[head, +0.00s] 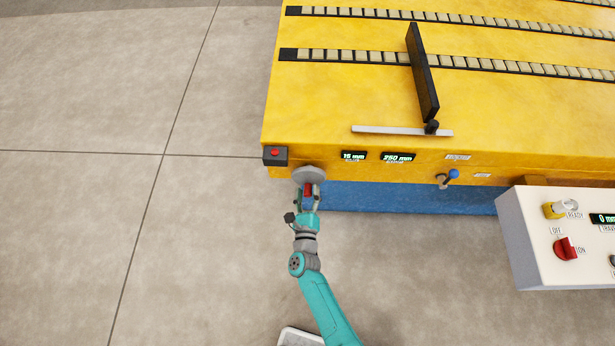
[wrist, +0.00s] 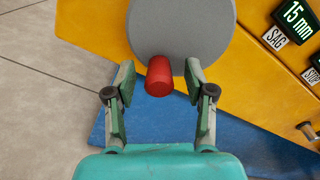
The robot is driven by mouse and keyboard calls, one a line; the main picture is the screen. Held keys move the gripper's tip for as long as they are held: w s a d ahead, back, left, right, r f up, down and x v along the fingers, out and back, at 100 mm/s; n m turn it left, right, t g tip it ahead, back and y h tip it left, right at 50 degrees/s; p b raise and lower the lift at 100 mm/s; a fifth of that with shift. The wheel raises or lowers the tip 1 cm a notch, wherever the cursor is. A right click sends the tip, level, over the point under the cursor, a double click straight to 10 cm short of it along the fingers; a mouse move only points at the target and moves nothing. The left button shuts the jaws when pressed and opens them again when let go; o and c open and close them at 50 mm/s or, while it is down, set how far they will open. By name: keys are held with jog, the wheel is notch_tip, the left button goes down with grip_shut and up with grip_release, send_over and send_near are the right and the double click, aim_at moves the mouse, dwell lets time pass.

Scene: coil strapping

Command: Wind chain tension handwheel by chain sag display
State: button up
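The chain tension handwheel is a grey disc (wrist: 180,30) with a red knob (wrist: 159,77) on its face. In the head view the handwheel (head: 309,174) sits on the front of the yellow machine, near its left corner. My gripper (wrist: 160,88) is open, with a finger on either side of the red knob and gaps visible to it. In the head view my gripper (head: 308,195) is just in front of the wheel. The sag display (wrist: 294,20) reads 15 mm; it also shows in the head view (head: 353,155).
A second display (head: 398,157) seems to read 750 mm. A red button box (head: 275,156) is left of the wheel. A blue-knobbed lever (head: 453,174) is to the right. A white control panel (head: 530,240) stands at lower right. Open floor lies left.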

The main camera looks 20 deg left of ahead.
jog(key=o, duration=0.6)
jog(key=shift+o, duration=0.2)
jog(key=shift+s+f, duration=0.1)
jog(key=shift+v, duration=2.85)
jog(key=shift+s, duration=0.1)
